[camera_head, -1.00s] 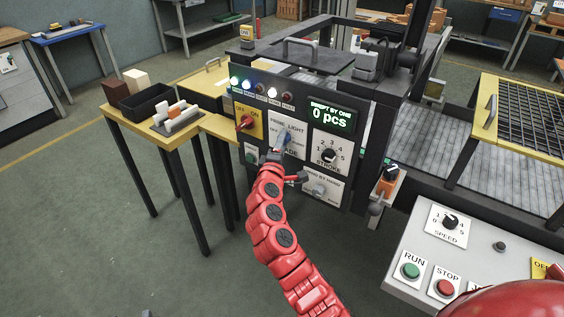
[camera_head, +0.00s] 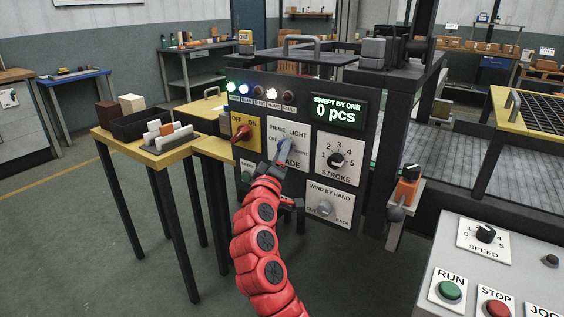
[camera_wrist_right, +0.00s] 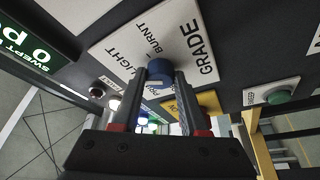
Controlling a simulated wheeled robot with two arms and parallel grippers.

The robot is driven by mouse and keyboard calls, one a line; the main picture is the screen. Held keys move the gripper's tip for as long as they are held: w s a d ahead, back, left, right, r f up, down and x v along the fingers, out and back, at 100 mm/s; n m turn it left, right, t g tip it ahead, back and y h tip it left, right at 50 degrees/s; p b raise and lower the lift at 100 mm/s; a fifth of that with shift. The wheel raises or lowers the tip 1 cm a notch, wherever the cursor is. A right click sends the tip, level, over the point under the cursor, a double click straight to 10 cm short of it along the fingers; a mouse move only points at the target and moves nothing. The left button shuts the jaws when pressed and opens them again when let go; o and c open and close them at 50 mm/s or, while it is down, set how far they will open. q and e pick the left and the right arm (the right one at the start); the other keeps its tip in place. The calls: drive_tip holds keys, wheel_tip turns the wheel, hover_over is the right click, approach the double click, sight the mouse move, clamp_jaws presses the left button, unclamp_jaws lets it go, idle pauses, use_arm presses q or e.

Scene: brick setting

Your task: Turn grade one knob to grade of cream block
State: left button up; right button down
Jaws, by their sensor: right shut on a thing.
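The blue grade knob (camera_head: 284,147) sits on a white plate marked PRIME, LIGHT, BURNT and GRADE on the dark machine panel. It also shows in the right wrist view (camera_wrist_right: 162,67). My right gripper (camera_head: 279,160) is shut on the knob, with its two dark fingers on either side of it in the wrist view (camera_wrist_right: 166,82). The fingers partly hide the knob and plate, so I cannot tell exactly which mark the pointer is at. A cream block (camera_head: 131,103) stands on the yellow-topped table at the left. My left gripper is not in view.
A brown block (camera_head: 106,114) and dark tray (camera_head: 143,125) are beside the cream block, with a rack of pieces (camera_head: 170,137) in front. The panel also has a red OFF/ON switch (camera_head: 241,133), stroke knob (camera_head: 337,160) and wind-by-hand knob (camera_head: 324,207). The display reads 0 pcs.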

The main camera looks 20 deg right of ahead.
idle(0.4)
drive_tip(key=shift+c, duration=2.2)
unclamp_jaws()
drive_tip(key=p+v, duration=0.1)
drive_tip(key=v, duration=1.6)
drive_tip(key=shift+p, duration=0.3)
drive_tip(key=shift+s+a+f, duration=0.1)
